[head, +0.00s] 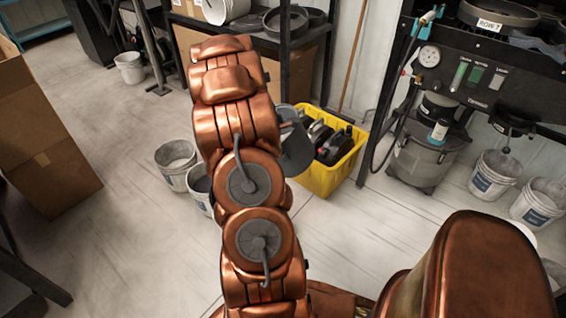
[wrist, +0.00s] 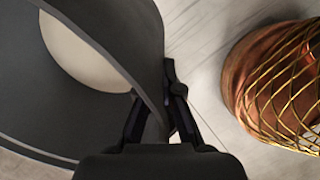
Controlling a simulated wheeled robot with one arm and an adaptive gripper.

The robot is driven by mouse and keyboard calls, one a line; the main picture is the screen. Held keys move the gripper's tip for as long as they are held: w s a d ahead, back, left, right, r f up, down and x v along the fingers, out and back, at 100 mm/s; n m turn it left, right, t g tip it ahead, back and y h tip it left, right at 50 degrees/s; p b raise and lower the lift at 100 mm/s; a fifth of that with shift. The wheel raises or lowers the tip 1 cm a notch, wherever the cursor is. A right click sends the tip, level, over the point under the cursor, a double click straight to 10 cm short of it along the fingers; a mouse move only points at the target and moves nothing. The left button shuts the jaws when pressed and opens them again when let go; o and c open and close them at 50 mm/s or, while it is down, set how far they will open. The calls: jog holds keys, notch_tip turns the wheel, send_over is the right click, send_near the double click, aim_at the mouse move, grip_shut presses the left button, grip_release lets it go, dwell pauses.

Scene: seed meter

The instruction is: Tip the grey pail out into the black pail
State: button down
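The grey pail (wrist: 150,50) fills the left of the wrist view, seen close from above its rim. A pale round patch (wrist: 82,58) shows inside it; I cannot tell what it is. My gripper (wrist: 166,98) is shut on its rim, one finger on each side of the wall. In the head view part of the grey pail (head: 298,152) shows to the right of my arm, held above the floor. My arm hides the rest of it and most of the gripper. I cannot pick out a black pail with certainty in either view.
A yellow crate (head: 325,180) with dark bottles stands just behind the grey pail. White buckets (head: 174,165) stand left of my arm, and more (head: 492,176) at right under a black bench (head: 470,85). A cardboard box (head: 50,150) is at left. Floor between is clear.

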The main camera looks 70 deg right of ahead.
jog(key=b, duration=0.1)
jog(key=g+h+b, duration=0.1)
jog(key=b, duration=0.1)
jog(key=shift+s+d+f, duration=0.1)
jog(key=shift+f, duration=0.15)
jog(key=g+h+b, duration=0.1)
jog(key=b, duration=0.3)
jog(key=w+g+h+b, duration=0.1)
jog(key=b, duration=0.3)
jog(key=shift+w+a+f+g, duration=0.15)
jog(key=shift+a+f+g, duration=0.15)
jog(key=shift+a+g, duration=0.1)
jog(key=g+h+b, duration=0.1)
jog(key=b, duration=0.2)
jog(key=w+a+g+h+b, duration=0.1)
jog(key=b, duration=0.3)
jog(key=shift+f+g, duration=0.3)
jog(key=shift+g, duration=0.1)
jog(key=shift+w+a+r+n, duration=0.1)
jog(key=shift+w+r+n, duration=0.1)
jog(key=shift+w+n, duration=0.1)
jog(key=w+a+f+g+h+b, duration=0.2)
jog(key=w+a+f+g+h, duration=0.1)
jog(key=w+a+g+h, duration=0.1)
jog(key=w+g+h, duration=0.1)
jog(key=g, duration=0.1)
jog(key=shift+w+n+g+h, duration=0.3)
jog(key=shift+w, duration=0.05)
jog(key=shift+a+f, duration=0.1)
